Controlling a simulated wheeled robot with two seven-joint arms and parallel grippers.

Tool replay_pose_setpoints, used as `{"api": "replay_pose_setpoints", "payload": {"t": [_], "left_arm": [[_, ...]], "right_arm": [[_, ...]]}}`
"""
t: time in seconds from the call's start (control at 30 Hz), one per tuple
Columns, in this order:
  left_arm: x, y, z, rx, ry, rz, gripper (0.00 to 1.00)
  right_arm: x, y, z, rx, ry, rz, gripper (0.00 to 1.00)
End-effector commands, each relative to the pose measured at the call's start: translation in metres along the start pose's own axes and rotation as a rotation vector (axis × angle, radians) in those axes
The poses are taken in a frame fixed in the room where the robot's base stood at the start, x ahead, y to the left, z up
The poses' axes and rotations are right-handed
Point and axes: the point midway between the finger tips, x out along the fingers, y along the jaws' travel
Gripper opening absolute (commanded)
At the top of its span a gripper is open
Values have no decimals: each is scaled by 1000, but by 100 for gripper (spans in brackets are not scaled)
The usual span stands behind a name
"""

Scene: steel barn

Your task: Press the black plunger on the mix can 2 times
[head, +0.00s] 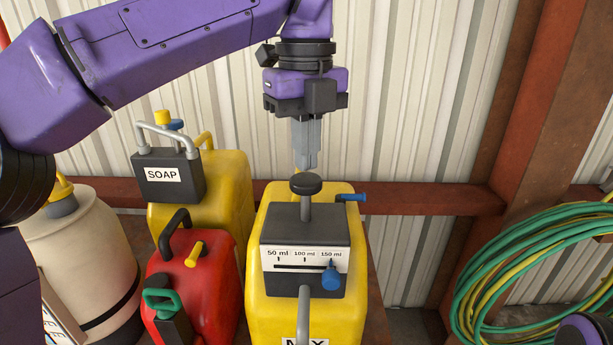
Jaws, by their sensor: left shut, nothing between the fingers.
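The yellow mix can (258,300) stands in the lower middle of the head view, with a dark grey box on top. A black plunger (305,184) with a round knob on a grey rod rises from the box. A scale plate (304,260) reads 50, 100 and 150 ml, and a blue slider knob (331,279) sits near the 150 ml end. My left gripper (307,166) points straight down with its fingers shut and empty. Its tips are just above or behind the knob; I cannot tell whether they touch it.
A yellow can labelled SOAP (226,189), a red can (205,292) and a cream jug (85,255) stand to the left. Green and yellow hoses (520,270) hang at the right. A rusty beam (430,199) and corrugated wall (420,100) lie behind.

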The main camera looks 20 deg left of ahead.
Motion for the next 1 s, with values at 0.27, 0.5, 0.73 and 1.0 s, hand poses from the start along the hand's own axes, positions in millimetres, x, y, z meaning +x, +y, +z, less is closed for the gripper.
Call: {"api": "replay_pose_setpoints", "payload": {"t": [0.27,0.5,0.73,1.0], "left_arm": [[1,0,0,0,0,0,0],[14,0,0,0,0,0,0],[25,0,0,0,0,1,0],[39,0,0,0,0,1,0]], "right_arm": [[1,0,0,0,0,0,43],[12,-1,5,0,0,0,43],[22,-2,9,0,0,0,43],[34,-3,14,0,0,0,43]]}}
